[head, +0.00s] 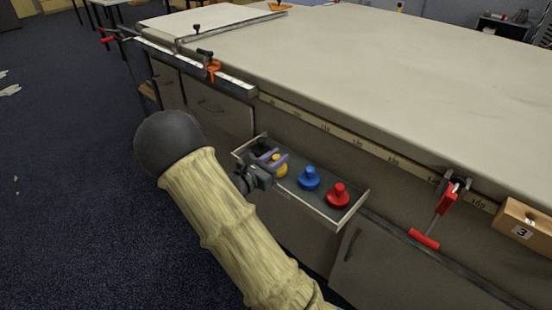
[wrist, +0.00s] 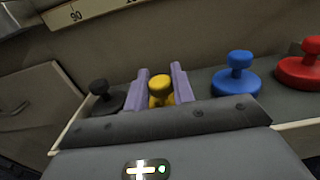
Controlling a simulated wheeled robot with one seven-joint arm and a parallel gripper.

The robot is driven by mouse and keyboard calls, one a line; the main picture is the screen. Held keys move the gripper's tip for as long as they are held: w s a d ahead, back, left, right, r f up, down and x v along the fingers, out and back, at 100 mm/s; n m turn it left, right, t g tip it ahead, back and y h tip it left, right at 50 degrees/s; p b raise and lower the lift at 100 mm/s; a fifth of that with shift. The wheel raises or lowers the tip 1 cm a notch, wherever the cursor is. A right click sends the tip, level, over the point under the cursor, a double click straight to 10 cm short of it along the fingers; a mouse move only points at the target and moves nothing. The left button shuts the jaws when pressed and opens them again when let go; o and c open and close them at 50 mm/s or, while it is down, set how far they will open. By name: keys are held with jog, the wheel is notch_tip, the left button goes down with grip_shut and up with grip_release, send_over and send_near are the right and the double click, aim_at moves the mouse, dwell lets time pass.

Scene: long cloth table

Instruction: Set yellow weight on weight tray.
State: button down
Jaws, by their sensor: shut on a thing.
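The yellow weight (wrist: 160,88) stands in an open drawer, and my gripper (wrist: 161,84) is shut on its knob with one purple finger on each side. In the head view the yellow weight (head: 280,166) shows partly behind my gripper (head: 271,160). Its lower part is hidden in the wrist view by the gripper body. I cannot tell whether it still touches the drawer floor. I cannot make out a weight tray for certain in either view.
The open drawer (head: 306,209) also holds a blue weight (head: 309,178), a red weight (head: 338,195) and a black weight (wrist: 105,95). The long table (head: 400,80) rises behind it.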

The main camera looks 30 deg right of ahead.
jog(key=c, duration=1.2)
grip_release()
jog(key=shift+f, duration=0.1)
jog(key=shift+a, duration=0.15)
jog(key=p+v, duration=0.3)
jog(key=v, duration=0.8)
jog(key=shift+s+a, duration=0.15)
jog(key=shift+a, duration=0.2)
